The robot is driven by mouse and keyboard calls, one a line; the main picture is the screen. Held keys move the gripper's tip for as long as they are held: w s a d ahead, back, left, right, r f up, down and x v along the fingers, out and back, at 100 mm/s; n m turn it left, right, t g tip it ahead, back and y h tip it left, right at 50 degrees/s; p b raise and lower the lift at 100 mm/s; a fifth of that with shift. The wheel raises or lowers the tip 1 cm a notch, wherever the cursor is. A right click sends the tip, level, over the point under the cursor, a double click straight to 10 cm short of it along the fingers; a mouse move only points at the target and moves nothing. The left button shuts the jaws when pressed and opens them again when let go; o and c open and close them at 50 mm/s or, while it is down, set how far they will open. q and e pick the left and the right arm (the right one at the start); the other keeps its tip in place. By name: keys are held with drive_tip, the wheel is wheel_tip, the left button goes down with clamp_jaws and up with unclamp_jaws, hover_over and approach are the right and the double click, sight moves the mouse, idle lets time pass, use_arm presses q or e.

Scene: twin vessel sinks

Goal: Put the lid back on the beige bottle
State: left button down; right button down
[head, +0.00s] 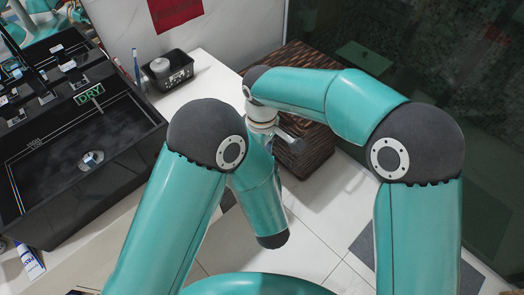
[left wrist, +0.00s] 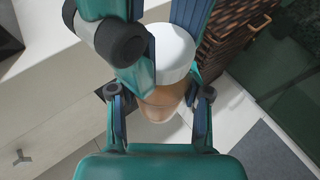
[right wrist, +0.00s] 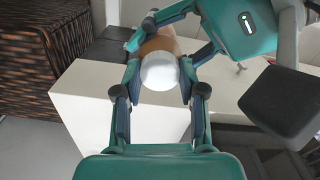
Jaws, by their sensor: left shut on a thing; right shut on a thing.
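The beige bottle (left wrist: 160,108) is between the fingers of my left gripper (left wrist: 160,97) in the left wrist view, and the gripper is shut on it. The white lid (left wrist: 174,52) is at the bottle's top end. In the right wrist view my right gripper (right wrist: 160,80) is shut on the lid (right wrist: 160,73), with the beige bottle (right wrist: 162,44) just beyond it. Lid and bottle look lined up and close together or touching; I cannot tell whether the lid is seated. In the head view my arms hide most of this.
A black basin (head: 70,165) with a small metal drain stands at left. A black box (head: 168,72) holding small items sits on the white counter (head: 215,72). A woven brown basket (head: 300,150) stands behind my arms. A tube (head: 28,262) lies at lower left.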

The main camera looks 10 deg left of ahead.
drive_tip(key=m, duration=0.6)
drive_tip(key=shift+m, duration=0.4)
drive_tip(key=m, duration=0.6)
drive_tip(key=shift+w+m, duration=0.1)
drive_tip(key=shift+m, duration=0.2)
drive_tip(key=c, duration=0.6)
unclamp_jaws()
wheel_tip(320, 180, up, 12)
drive_tip(key=shift+f, duration=0.1)
